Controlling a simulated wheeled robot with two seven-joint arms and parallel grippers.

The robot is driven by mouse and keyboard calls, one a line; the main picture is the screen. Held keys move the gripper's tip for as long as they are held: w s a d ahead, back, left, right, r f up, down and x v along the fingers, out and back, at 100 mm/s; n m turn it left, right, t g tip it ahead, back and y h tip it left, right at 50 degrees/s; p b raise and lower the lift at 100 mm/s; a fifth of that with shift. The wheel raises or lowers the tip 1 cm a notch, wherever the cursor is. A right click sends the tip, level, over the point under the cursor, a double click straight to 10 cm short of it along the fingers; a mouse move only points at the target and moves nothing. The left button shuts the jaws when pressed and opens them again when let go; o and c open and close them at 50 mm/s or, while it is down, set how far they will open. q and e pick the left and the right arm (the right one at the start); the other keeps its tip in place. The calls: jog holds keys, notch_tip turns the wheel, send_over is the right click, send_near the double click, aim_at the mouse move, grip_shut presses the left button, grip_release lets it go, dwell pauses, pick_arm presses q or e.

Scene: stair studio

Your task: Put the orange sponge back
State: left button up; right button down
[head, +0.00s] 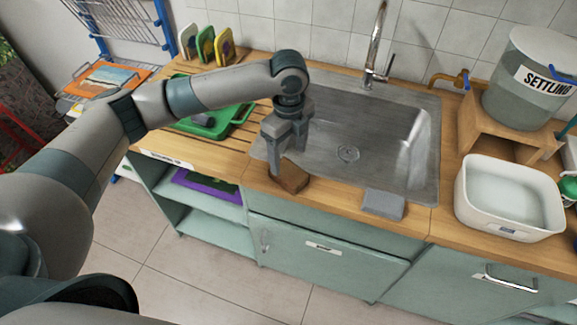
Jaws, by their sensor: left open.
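A brownish-orange block (289,178), which looks like the orange sponge, sits on the wooden counter at the front left corner of the sink. My left gripper (285,160) points down right over it, with its fingers open. The fingertips hide the sponge's back part, and I cannot tell whether they touch it. A flat grey block (383,204) lies at the sink's front edge, to the right of the sponge. My right gripper is not in view.
The steel sink (345,125) is empty. A green tray (238,116) lies on the slatted board to the left, with small colored boards (206,45) standing behind. On the right are a white basin (510,205) and a bucket marked "SETTLING" (525,100).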

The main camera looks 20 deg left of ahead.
aim_at(289, 171)
pick_arm(q)
notch_tip(289, 171, up, 6)
jog(key=b, duration=0.1)
dwell(0.9)
